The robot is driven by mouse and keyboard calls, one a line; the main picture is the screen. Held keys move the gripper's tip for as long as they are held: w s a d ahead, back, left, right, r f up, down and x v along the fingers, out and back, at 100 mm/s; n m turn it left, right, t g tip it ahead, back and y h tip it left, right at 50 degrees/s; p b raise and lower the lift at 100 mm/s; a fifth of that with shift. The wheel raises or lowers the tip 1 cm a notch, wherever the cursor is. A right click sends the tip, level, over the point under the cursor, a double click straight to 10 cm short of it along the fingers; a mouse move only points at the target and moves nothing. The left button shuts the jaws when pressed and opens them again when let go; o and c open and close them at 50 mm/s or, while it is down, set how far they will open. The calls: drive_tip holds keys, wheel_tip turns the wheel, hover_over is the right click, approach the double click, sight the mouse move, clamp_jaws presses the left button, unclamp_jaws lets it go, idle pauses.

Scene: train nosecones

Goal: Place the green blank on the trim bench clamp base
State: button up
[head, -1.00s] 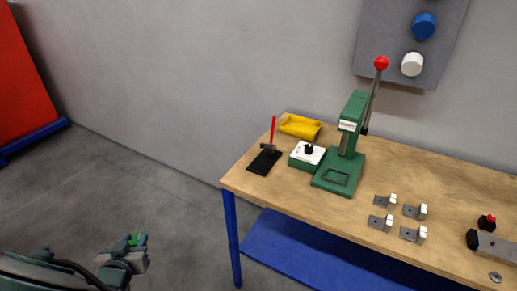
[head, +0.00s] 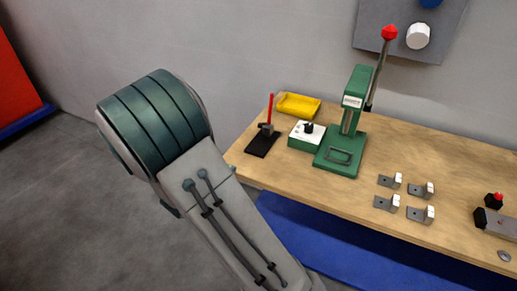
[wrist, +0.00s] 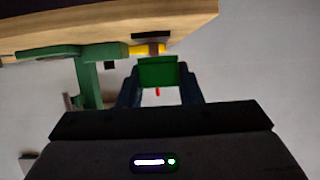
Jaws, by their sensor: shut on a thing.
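The green blank (wrist: 158,74) is between the two dark fingers of my gripper (wrist: 158,80) in the wrist view. My gripper is shut on it, in the air, apart from the bench. In the head view my arm fills the centre left, and the gripper and the blank are not visible there. The wooden bench (head: 425,154) stands to the right of my arm. I cannot tell for sure which part is the clamp base; a grey block with a dark end (head: 497,224) lies at the bench's right side.
A green lever press (head: 351,120) stands on the bench beside a white-topped green box (head: 304,137), a yellow tray (head: 298,105) and a black stand with a red rod (head: 263,143). Several grey brackets (head: 389,181) lie near the front. Bare wood lies between brackets and grey block.

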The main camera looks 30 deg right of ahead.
drive_tip(key=shift+d+h, duration=0.3)
drive_tip(key=shift+d, duration=0.75)
drive_tip(key=p, duration=0.2)
hover_over(257, 149)
drive_tip(key=shift+r, duration=0.1)
drive_tip(key=shift+w+f, duration=0.1)
drive_tip(key=shift+f, duration=1.65)
drive_tip(key=shift+f, duration=0.1)
drive_tip(key=shift+f, duration=0.15)
drive_tip(key=o, duration=1)
